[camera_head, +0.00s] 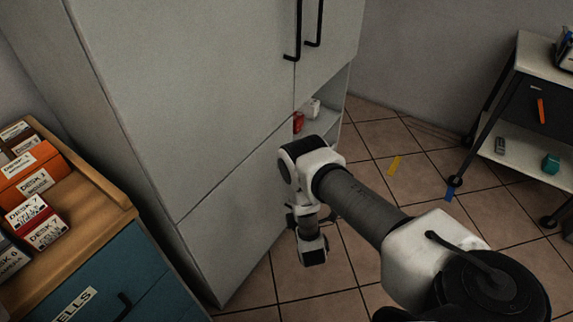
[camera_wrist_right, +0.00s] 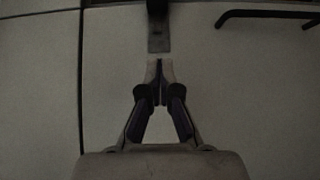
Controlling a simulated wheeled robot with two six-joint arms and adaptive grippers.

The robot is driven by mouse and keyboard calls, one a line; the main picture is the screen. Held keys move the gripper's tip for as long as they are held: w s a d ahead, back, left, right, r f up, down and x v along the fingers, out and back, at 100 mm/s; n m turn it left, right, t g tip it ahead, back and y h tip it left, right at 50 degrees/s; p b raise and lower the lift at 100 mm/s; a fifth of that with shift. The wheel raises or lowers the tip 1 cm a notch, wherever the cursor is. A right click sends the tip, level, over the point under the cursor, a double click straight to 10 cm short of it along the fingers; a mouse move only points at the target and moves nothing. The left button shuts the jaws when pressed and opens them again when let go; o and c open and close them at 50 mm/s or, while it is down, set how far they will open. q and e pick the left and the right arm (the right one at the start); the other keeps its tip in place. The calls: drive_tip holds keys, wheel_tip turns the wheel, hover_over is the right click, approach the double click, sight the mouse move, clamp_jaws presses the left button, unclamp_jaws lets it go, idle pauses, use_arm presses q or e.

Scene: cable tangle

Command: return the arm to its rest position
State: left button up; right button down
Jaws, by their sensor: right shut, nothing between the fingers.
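My right arm (camera_head: 360,205) comes in from the lower right in the head view. It reaches to the grey cabinet and bends down at its far end, in front of the cabinet's lower right edge. My right gripper (camera_wrist_right: 158,70) shows in the wrist view with its two fingers together and nothing between them. It points at the pale cabinet front (camera_wrist_right: 240,80). A dark upright bar (camera_wrist_right: 158,30) is just beyond the fingertips; I cannot tell whether they touch. In the head view the fingers cannot be made out clearly. My left gripper is not in view.
The tall grey cabinet (camera_head: 190,90) has black handles (camera_head: 298,30) and an open shelf side holding a red item (camera_head: 298,122). A wooden-topped teal drawer unit (camera_head: 95,225) with boxes stands left. A shelf cart (camera_head: 530,150) stands right.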

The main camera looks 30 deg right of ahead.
drive_tip(key=w+a+r+y+p, duration=0.1)
drive_tip(key=w+a+r+p, duration=0.15)
drive_tip(key=r, duration=0.35)
drive_tip(key=w+a+r+p, duration=0.1)
drive_tip(key=r+p, duration=0.3)
drive_tip(key=r, duration=0.3)
drive_tip(key=s+a+f+m+g+y+p, duration=0.1)
drive_tip(key=s+a+m+g+y, duration=0.1)
drive_tip(key=s, duration=0.9)
drive_tip(key=s+a+f+m+g+y+p, duration=0.1)
drive_tip(key=s+a+m+g+y, duration=0.1)
drive_tip(key=s+a+m+g, duration=0.2)
drive_tip(key=s+a+f+m+g+y+p, duration=0.1)
drive_tip(key=s+m+g, duration=0.7)
drive_tip(key=s, duration=1)
drive_tip(key=a+g+y, duration=0.1)
drive_tip(key=a+g, duration=0.1)
drive_tip(key=shift+s+f+g, duration=0.2)
drive_tip(key=shift+f+g, duration=0.05)
drive_tip(key=shift+g, duration=0.15)
